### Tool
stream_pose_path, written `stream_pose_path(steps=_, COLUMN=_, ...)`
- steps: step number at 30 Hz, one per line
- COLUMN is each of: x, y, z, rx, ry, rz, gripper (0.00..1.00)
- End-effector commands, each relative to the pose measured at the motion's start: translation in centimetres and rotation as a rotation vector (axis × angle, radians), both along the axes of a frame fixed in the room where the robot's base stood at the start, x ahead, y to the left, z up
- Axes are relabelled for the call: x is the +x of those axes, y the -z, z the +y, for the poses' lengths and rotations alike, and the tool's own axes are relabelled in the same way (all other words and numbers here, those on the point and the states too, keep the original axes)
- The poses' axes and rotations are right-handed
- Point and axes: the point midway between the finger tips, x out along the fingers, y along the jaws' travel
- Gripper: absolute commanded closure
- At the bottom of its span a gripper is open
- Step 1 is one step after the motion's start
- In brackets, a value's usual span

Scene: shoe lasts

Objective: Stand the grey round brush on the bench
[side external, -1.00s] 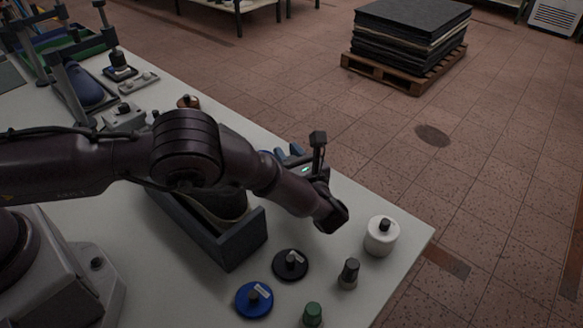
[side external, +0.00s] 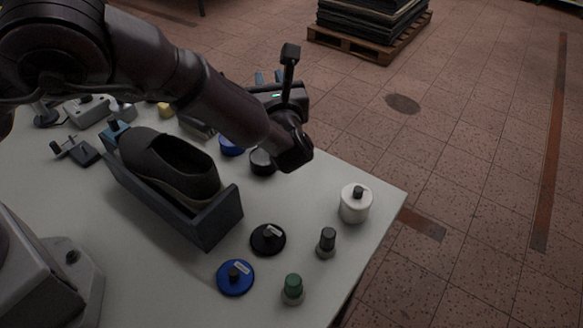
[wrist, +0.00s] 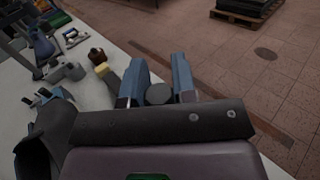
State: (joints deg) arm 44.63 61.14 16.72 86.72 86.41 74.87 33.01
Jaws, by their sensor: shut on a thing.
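My gripper (wrist: 160,72) is shut on a grey round thing (wrist: 158,93), which shows as a dark grey disc between the two blue fingers in the wrist view. I take it to be the grey round brush; its bristles and lower part are hidden. In the side view my gripper (side external: 268,78) is held out over the far edge of the bench (side external: 110,225), its blue fingers pointing away from the camera. The brush is hidden there behind the gripper body. I cannot tell its height above the bench.
A dark shoe (side external: 165,160) sits in a grey open holder (side external: 215,215). A black disc (side external: 268,239), a blue disc (side external: 235,277), a white jar (side external: 355,205), a grey-capped bottle (side external: 326,243) and a green-capped bottle (side external: 293,288) stand nearer.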

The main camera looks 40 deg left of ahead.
Motion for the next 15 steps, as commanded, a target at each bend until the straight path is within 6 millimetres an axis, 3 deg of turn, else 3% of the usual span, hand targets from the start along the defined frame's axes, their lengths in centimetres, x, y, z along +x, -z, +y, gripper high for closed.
stream_pose_path(steps=6, x=0.9, y=0.8, z=-3.6, rx=0.002, ry=0.412, rz=0.006, gripper=0.97)
stream_pose_path(steps=15, x=0.4, y=4.0, z=-6.7, rx=0.001, ry=0.765, rz=0.006, gripper=0.97)
